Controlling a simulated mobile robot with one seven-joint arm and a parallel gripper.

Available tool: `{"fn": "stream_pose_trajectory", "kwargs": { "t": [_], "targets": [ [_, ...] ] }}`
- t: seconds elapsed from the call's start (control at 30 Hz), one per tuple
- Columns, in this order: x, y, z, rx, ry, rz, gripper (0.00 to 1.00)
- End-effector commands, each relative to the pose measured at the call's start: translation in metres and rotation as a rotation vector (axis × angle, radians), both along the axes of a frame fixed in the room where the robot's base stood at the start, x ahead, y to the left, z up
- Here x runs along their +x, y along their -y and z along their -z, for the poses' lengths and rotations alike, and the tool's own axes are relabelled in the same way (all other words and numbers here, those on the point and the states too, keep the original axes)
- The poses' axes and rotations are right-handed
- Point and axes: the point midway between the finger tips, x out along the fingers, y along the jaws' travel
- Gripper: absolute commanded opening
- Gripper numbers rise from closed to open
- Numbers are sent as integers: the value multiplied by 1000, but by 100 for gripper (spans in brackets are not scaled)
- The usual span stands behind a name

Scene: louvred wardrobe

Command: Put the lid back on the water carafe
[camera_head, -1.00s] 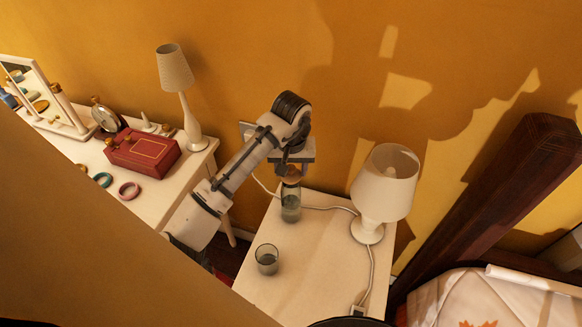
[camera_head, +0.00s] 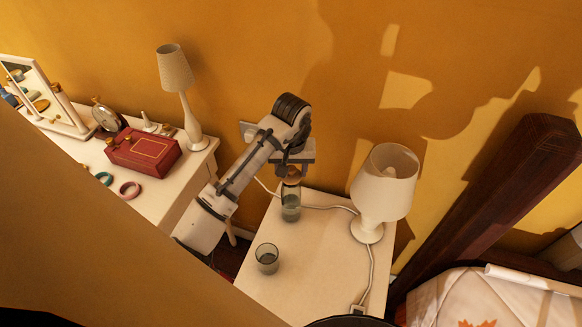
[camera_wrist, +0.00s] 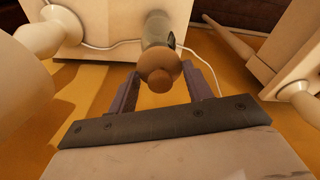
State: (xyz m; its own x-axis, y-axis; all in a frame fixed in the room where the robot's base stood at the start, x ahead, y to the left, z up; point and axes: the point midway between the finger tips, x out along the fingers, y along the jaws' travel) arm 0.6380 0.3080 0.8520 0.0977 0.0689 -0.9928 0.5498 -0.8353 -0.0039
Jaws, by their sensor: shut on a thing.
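The water carafe (camera_head: 291,209) is clear glass with some water in it and stands upright near the back left of the small white table. My gripper (camera_head: 293,171) is directly above the carafe, pointing down. It is shut on the rounded brown lid (camera_wrist: 160,68). In the wrist view the lid sits between the two dark fingers, with the carafe (camera_wrist: 157,30) just beyond it. The lid is over or very close to the carafe's mouth; I cannot tell whether they touch.
A glass tumbler (camera_head: 267,259) stands on the small table (camera_head: 310,285), in front of the carafe. A white lamp (camera_head: 385,185) stands to the right, its cord (camera_head: 325,208) running behind the carafe. A dressing table with a red box (camera_head: 145,152) is at the left.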

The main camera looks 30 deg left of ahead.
Motion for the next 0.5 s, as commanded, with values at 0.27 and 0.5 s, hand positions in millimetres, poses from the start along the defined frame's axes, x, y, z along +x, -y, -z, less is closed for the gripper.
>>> {"fn": "stream_pose_trajectory", "kwargs": {
  "t": [0.27,0.5],
  "targets": [
    [0,0,0,1,-1,0,51],
    [0,0,0,1,0,0,76]
  ]
}}
